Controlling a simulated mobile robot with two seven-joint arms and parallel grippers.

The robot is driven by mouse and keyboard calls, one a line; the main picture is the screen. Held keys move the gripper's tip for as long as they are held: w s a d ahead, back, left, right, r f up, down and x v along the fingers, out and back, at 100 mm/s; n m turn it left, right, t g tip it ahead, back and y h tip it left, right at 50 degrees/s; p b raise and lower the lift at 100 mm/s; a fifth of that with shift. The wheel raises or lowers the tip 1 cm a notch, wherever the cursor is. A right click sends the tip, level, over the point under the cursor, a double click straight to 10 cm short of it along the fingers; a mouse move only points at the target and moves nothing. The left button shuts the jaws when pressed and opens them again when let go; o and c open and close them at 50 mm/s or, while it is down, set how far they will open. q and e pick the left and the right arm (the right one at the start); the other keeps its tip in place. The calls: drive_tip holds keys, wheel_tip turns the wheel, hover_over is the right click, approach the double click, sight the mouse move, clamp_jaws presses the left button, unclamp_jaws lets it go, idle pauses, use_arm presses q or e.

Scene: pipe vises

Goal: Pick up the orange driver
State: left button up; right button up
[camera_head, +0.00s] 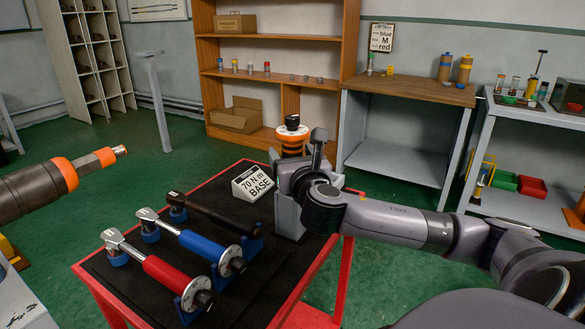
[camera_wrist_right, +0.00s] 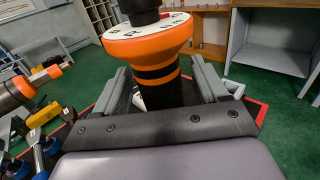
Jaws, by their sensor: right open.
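A dark tool with orange bands and a brass-coloured tip (camera_head: 48,185), shaped like a driver, enters from the left edge in the head view. It also shows at the left of the right wrist view (camera_wrist_right: 12,95). What holds it is out of frame. An orange and black round knob with a lettered white ring (camera_head: 292,138) stands at the table's far corner. In the right wrist view the orange knob (camera_wrist_right: 150,45) rises between the jaws. My right gripper (camera_head: 297,168) is open, its jaws on either side; contact cannot be told. My left gripper is not in view.
Red, blue and black torque wrenches (camera_head: 180,278) lie in holders on the red-framed table (camera_head: 275,300). A "70 N m BASE" sign (camera_head: 252,183) stands close to my right gripper. Wooden shelves (camera_head: 275,47) and a workbench (camera_head: 410,92) stand behind; green floor lies between.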

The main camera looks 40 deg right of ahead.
drive_tip(key=c, duration=1)
drive_tip(key=shift+r, duration=0.15)
clamp_jaws()
wheel_tip(320, 180, up, 20)
drive_tip(key=p, duration=0.5)
